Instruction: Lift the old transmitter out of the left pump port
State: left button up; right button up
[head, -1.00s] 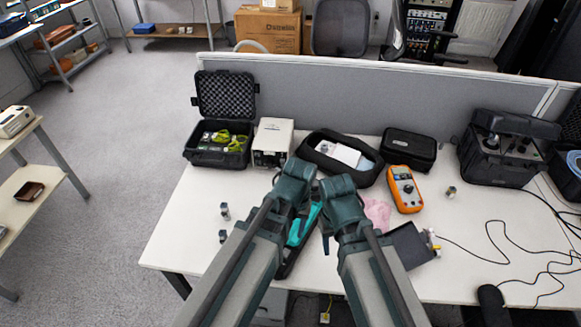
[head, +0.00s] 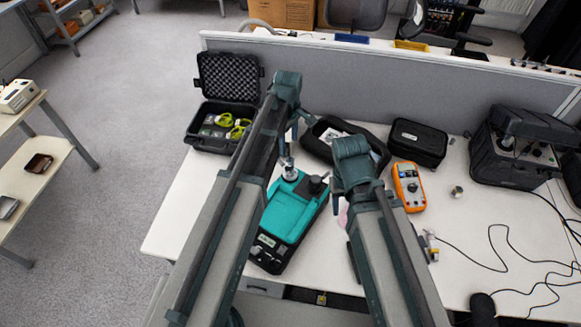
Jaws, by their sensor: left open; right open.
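An open black case (head: 213,140) with green items stands at the back left. A small metal cylinder (head: 457,192) stands nearby. A grey partition (head: 400,92) bounds the table's back.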

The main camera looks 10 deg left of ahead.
aim_at(289, 159)
pick_arm(q)
notch_tip(289, 159, down, 8)
jog(key=b, duration=0.7)
jog(key=f+b, duration=0.1)
jog(key=b, duration=0.1)
jog(key=f+b, duration=0.1)
jog(key=f, duration=0.1)
jog(key=f+b, duration=0.2)
jog(key=shift+w+d+f+b, duration=0.15)
jog(key=shift+d+b, duration=0.1)
jog(key=shift+b, duration=0.05)
grip_shut()
